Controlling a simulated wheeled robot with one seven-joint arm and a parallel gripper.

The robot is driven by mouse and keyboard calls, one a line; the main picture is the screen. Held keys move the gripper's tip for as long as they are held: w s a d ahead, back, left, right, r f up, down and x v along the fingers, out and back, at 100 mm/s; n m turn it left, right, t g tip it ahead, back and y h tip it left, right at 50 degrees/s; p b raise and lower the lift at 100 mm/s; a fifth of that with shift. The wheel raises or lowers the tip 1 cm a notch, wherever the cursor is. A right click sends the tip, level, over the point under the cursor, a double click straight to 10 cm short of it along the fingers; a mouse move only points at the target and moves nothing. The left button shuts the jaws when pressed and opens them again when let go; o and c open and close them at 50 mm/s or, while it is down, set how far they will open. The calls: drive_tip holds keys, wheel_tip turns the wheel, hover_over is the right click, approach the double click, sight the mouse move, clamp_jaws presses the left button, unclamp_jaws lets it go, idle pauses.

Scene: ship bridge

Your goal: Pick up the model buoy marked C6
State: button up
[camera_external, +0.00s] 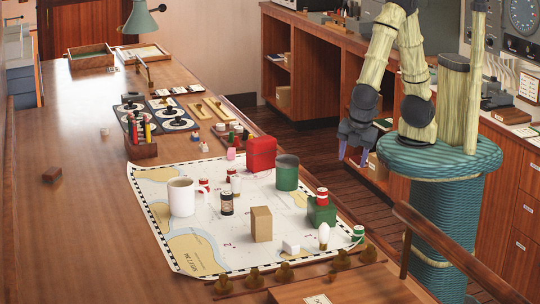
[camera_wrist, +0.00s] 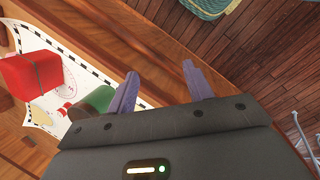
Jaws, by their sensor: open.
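No marking C6 is readable in either view, so I cannot tell which piece is the model buoy. Small candidates stand on the sea chart (camera_external: 205,245): a red-and-white piece (camera_external: 203,185) beside the mug, a red-and-white piece (camera_external: 322,196) on a green box, and a green-and-white piece (camera_external: 358,233) at the right edge. My gripper (camera_external: 353,156) hangs right of the table, clear of everything. In the wrist view my gripper (camera_wrist: 160,88) is open and empty, its purple fingers apart over the table edge. A small red-and-white piece (camera_wrist: 66,107) shows left of them.
A red box (camera_external: 261,154), green cylinder (camera_external: 287,172), white mug (camera_external: 181,197), dark jar (camera_external: 227,203) and tan block (camera_external: 261,224) crowd the chart. A pen holder (camera_external: 141,150) stands behind. The table's left side is mostly clear. A wooden rail (camera_external: 450,250) is at front right.

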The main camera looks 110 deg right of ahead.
drive_tip(key=w+a+f+n+t+h+b, duration=0.1)
drive_tip(key=a+f+n+t+h, duration=0.1)
drive_tip(key=a+n+t, duration=0.45)
drive_tip(key=w+a+f+n+t+h+b, duration=0.1)
drive_tip(key=a+f+n+t+h+b, duration=0.15)
drive_tip(key=a+n, duration=0.6)
drive_tip(key=s+a+n+t+y, duration=0.2)
drive_tip(key=a+n+t+y, duration=0.1)
drive_tip(key=a+n, duration=0.3)
drive_tip(key=s+a+n+t+y, duration=0.3)
drive_tip(key=a+n, duration=0.3)
drive_tip(key=a, duration=0.3)
drive_tip(key=shift+s+a+r+t+y, duration=0.15)
drive_tip(key=shift+s+t+y, duration=0.05)
drive_tip(key=shift+t+y, duration=0.6)
drive_tip(key=shift+w, duration=0.15)
drive_tip(key=p, duration=0.2)
approach(358, 234)
drive_tip(key=w, duration=0.2)
drive_tip(key=w+d, duration=0.1)
drive_tip(key=w, duration=0.1)
drive_tip(key=shift+d+r, duration=0.15)
